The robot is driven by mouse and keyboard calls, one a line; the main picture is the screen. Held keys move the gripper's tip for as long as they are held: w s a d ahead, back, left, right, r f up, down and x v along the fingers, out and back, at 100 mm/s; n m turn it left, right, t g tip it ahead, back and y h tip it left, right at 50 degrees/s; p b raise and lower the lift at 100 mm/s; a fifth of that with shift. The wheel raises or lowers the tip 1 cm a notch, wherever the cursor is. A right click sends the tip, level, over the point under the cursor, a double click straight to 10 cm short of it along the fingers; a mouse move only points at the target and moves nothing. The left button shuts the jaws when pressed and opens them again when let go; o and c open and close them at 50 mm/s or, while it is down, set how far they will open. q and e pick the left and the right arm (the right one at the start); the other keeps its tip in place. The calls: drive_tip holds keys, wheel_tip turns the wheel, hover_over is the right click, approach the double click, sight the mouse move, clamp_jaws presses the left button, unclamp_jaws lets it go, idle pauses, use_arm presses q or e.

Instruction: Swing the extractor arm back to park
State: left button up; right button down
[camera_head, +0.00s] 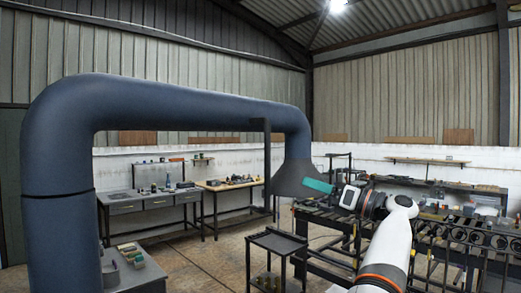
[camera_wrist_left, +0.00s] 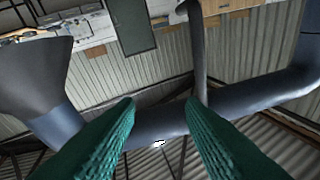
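The extractor arm (camera_head: 190,104) is a thick blue duct. It rises at the left, crosses to the right and drops into a dark flared hood (camera_head: 291,181). A black upright bar (camera_head: 267,165) hangs beside the hood. My left gripper (camera_head: 318,186) comes up from the lower right, its green fingertips at the hood's right edge in the head view; contact is unclear. In the left wrist view my left gripper (camera_wrist_left: 163,108) is open, with its green fingers apart and nothing visibly held. The hood (camera_wrist_left: 32,75) and duct (camera_wrist_left: 160,122) show beyond them. My right gripper is out of view.
A low dark cart (camera_head: 277,242) stands below the hood. A roller conveyor bench (camera_head: 480,240) runs along the right. Workbenches (camera_head: 240,184) line the back wall. A grey cabinet (camera_head: 140,278) stands at lower left. The floor (camera_head: 210,260) between is clear.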

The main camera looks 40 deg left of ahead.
use_arm(q)
drive_tip(key=s+r+n+g+h, duration=0.1)
drive_tip(key=s+r+n+h, duration=0.25)
drive_tip(key=s+r, duration=0.2)
drive_tip(key=p+x, duration=0.4)
drive_tip(key=x, duration=0.7)
drive_tip(key=shift+a+r, duration=0.2)
drive_tip(key=shift+r, duration=0.45)
drive_tip(key=shift+w+n, duration=0.1)
drive_tip(key=shift+n, duration=0.15)
clamp_jaws()
